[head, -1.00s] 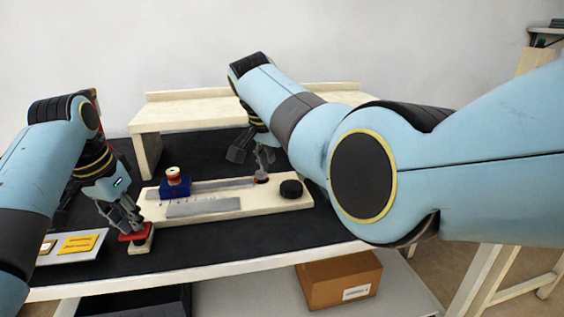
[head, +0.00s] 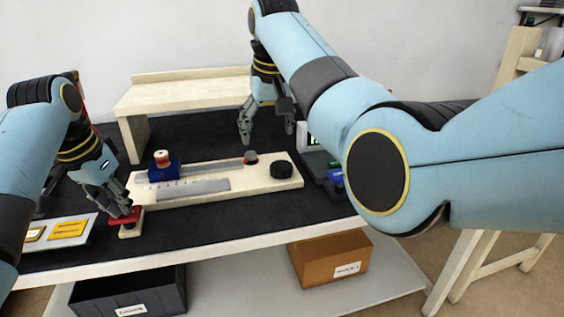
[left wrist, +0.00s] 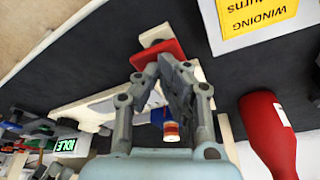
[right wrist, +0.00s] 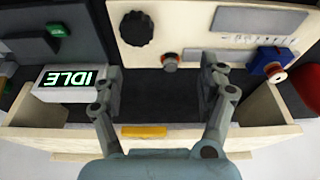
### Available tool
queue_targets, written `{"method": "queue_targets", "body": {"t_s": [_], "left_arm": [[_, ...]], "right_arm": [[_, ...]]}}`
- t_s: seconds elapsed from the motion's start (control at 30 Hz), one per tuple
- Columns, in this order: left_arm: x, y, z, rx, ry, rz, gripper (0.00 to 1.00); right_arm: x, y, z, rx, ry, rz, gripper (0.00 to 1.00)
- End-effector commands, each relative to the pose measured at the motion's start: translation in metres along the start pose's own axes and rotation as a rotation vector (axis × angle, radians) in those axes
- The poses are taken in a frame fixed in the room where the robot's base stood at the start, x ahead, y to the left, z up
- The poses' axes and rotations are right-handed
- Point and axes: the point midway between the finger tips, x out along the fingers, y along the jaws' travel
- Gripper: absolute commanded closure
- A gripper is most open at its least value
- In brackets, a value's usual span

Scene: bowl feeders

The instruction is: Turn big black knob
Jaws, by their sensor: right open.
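The big black knob (head: 281,170) is at the right end of a pale board (head: 225,191); it also shows in the right wrist view (right wrist: 136,28). My right gripper (head: 265,140) is open and empty, behind and above the board. The black knob lies beyond its fingertips (right wrist: 162,78) and to the left in the right wrist view. My left gripper (head: 125,212) has its fingers close together against a red block (head: 126,216) on a small wooden base. In the left wrist view its fingertips (left wrist: 170,68) overlap the red block; I cannot tell whether they pinch it.
A small red-sided knob (right wrist: 170,62) is beside the black one. A blue carriage with a spool (head: 163,170) stands at the board's left. An "IDLE" display (right wrist: 75,82) is right of the board in the head view. A raised wooden shelf (head: 185,90) stands behind.

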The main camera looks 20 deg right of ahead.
Motion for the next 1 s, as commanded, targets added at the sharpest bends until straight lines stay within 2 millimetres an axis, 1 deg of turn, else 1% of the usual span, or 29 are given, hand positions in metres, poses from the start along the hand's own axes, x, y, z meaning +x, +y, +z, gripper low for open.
{"method": "queue_targets", "body": {"t_s": [0.03, 0.1, 0.2, 0.27, 0.33, 0.43, 0.57, 0.8, 0.9, 1.0], "left_arm": [[0.002, 0.001, 0.001, 0.000, -0.003, 0.003, 1.00], [0.002, 0.001, 0.001, 0.000, -0.003, 0.003, 1.00], [0.002, 0.001, 0.001, 0.000, -0.003, 0.003, 1.00], [0.002, 0.001, 0.001, 0.000, -0.003, 0.003, 1.00], [0.002, 0.001, 0.001, 0.000, -0.003, 0.003, 1.00], [0.002, 0.001, 0.001, 0.000, -0.003, 0.003, 1.00], [0.002, 0.001, 0.001, 0.000, -0.003, 0.003, 1.00], [0.002, 0.001, 0.001, 0.000, -0.003, 0.003, 1.00], [0.002, 0.001, 0.001, 0.000, -0.003, 0.003, 1.00], [0.002, 0.001, 0.001, 0.000, -0.003, 0.003, 1.00]], "right_arm": [[-0.004, 0.007, 0.000, -0.087, 0.017, -0.035, 0.24], [-0.011, 0.014, 0.001, -0.217, 0.047, -0.082, 0.24], [-0.020, 0.028, 0.005, -0.364, 0.094, -0.132, 0.24], [-0.023, 0.038, 0.010, -0.403, 0.117, -0.147, 0.24], [-0.021, 0.051, 0.015, -0.395, 0.124, -0.144, 0.24], [-0.009, 0.056, 0.021, -0.389, 0.107, -0.137, 0.24], [0.010, 0.053, 0.020, -0.387, 0.103, -0.137, 0.24], [0.061, 0.045, 0.016, -0.386, 0.101, -0.137, 0.24], [0.080, 0.043, 0.015, -0.386, 0.102, -0.136, 0.24], [0.092, 0.041, 0.013, -0.386, 0.103, -0.136, 0.24]]}}
